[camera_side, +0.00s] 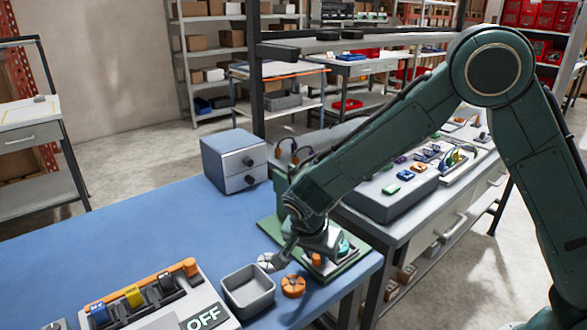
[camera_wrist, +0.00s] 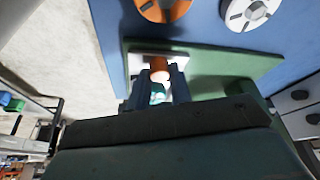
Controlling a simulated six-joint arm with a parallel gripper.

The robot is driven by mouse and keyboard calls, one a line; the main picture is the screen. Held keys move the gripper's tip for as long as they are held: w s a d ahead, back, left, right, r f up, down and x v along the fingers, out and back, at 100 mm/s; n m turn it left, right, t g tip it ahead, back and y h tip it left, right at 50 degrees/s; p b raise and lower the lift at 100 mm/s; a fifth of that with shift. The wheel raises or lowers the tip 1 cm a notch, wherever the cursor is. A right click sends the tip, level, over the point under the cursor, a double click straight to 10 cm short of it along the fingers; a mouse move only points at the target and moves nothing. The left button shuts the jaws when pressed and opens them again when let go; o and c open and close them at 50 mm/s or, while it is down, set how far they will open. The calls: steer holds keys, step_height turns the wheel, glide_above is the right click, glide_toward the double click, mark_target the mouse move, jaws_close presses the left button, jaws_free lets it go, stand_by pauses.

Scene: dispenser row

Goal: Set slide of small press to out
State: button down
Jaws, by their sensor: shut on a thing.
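The small press appears to be the unit on a green base plate (camera_side: 350,273) at the right end of the blue table, largely hidden by my arm in the side view. Its green plate (camera_wrist: 230,62) and a white strip (camera_wrist: 141,58) show in the wrist view. My gripper (camera_wrist: 158,76) is shut on an orange knob (camera_wrist: 159,66), apparently the slide's, with one finger on each side. The orange knob (camera_side: 316,259) also shows low under my gripper (camera_side: 318,252) in the side view. A teal part (camera_side: 344,247) is beside it. I cannot tell the slide's position.
An orange slotted disc (camera_side: 293,287), a pale slotted disc (camera_side: 268,262) and a grey bin (camera_side: 249,290) stand close on the left. A dispenser row with an OFF label (camera_side: 205,318) is further left. A blue box with knobs (camera_side: 235,160) stands behind. The table's middle is clear.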

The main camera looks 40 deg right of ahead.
steer(key=shift+s, duration=0.25)
steer(key=c, duration=1.5)
jaws_free()
steer(key=shift+c, duration=0.2)
steer(key=shift+r, duration=0.1)
steer(key=shift+a+r, duration=0.2)
steer(key=shift+r, duration=0.25)
steer(key=v, duration=1.2)
steer(key=shift+r, duration=0.35)
steer(key=shift+s, duration=0.1)
